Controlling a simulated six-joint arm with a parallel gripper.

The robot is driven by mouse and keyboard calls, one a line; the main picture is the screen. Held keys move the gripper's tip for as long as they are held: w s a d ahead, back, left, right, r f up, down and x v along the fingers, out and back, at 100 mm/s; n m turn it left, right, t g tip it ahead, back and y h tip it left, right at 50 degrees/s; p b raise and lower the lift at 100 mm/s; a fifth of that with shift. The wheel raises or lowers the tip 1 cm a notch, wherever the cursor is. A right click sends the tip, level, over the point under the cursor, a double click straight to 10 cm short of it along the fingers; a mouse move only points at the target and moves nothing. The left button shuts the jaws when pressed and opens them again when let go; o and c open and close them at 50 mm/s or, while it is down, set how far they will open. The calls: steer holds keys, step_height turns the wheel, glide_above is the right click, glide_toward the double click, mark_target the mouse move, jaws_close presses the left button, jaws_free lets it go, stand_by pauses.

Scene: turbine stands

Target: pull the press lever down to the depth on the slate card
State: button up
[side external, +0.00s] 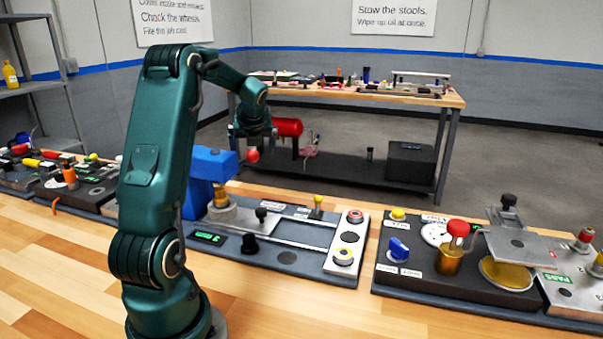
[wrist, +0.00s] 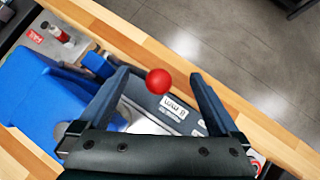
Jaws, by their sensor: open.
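The blue press (side external: 208,168) stands on the dark station board, and its blue body also shows at the left of the wrist view (wrist: 38,98). The red ball knob of its lever (side external: 253,156) hangs just below my gripper (side external: 253,138) in the side view. In the wrist view the red knob (wrist: 158,81) sits between the two spread fingers of my gripper (wrist: 160,75), with gaps on both sides. My gripper is open and holds nothing. Most of the lever's arm is hidden. I cannot make out a slate card.
A second board with a red-topped post (side external: 458,229) stands to the right. The wooden bench (side external: 300,305) is clear in front.

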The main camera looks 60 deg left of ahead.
steer(key=shift+r, duration=2.6)
